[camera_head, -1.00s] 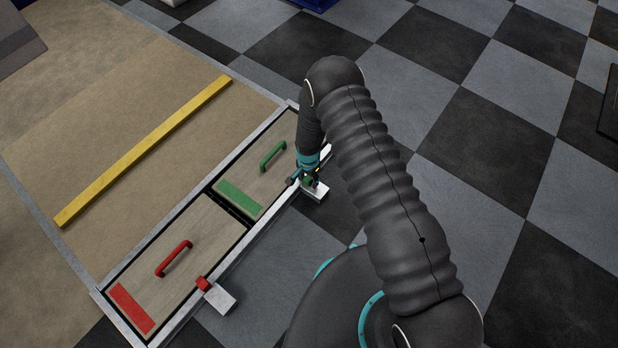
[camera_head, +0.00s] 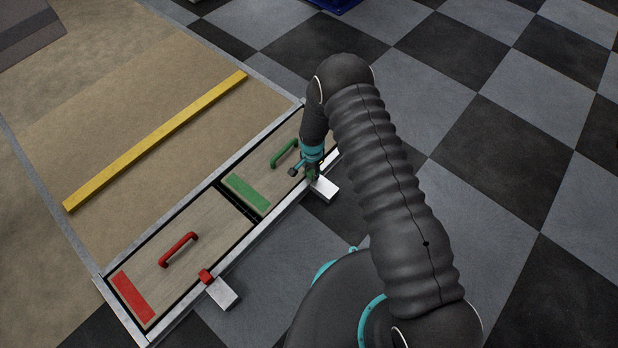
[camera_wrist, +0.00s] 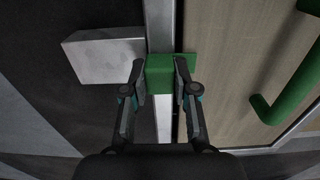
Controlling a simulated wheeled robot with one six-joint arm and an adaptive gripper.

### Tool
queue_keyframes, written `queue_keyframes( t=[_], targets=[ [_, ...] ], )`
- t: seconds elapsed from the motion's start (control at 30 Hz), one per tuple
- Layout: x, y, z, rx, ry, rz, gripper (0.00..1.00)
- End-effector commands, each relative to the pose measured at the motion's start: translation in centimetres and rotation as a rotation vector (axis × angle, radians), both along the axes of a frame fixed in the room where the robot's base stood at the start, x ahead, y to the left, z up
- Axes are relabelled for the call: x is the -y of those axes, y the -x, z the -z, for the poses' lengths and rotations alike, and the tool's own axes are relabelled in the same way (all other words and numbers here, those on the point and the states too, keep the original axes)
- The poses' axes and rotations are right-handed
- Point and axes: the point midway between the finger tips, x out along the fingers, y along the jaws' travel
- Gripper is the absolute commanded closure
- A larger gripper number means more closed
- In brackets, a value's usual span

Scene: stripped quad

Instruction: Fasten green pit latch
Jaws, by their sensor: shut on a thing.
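The green pit latch shows in the wrist view as a green block (camera_wrist: 160,72) on the metal frame edge, between my two fingertips. My gripper (camera_wrist: 158,78) is shut on it, one finger on each side. In the head view my gripper (camera_head: 312,172) is over the frame edge beside the green-marked lid (camera_head: 262,178) and mostly hides the latch. The lid is closed, with a green handle (camera_head: 285,152) and a green stripe (camera_head: 246,194). A pale metal block (camera_head: 326,190) sticks out of the frame by the latch; it also shows in the wrist view (camera_wrist: 105,58).
A second lid (camera_head: 190,232) with a red handle (camera_head: 178,249) lies nearer, with a red latch (camera_head: 206,276) on the frame edge. A yellow bar (camera_head: 155,140) lies on the sandy surface beyond. The checkered floor to the right is clear.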

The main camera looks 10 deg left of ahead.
Motion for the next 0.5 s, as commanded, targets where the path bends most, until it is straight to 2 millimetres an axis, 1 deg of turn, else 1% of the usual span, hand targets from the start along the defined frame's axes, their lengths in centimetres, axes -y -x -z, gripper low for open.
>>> queue_keyframes(
  t=[0.03, 0.17, 0.2, 0.27, 0.5],
  targets=[
    [-0.38, -0.26, -0.10, 0.009, -0.008, 0.000, 1.00],
    [-0.48, -0.31, -0.12, 0.012, -0.008, 0.000, 1.00],
    [-0.51, -0.33, -0.12, 0.013, -0.009, -0.001, 0.62],
    [-0.50, -0.32, -0.12, 0.013, -0.009, -0.001, 0.47],
    [-0.26, -0.27, -0.10, 0.009, -0.007, 0.001, 0.46]
  ],
)
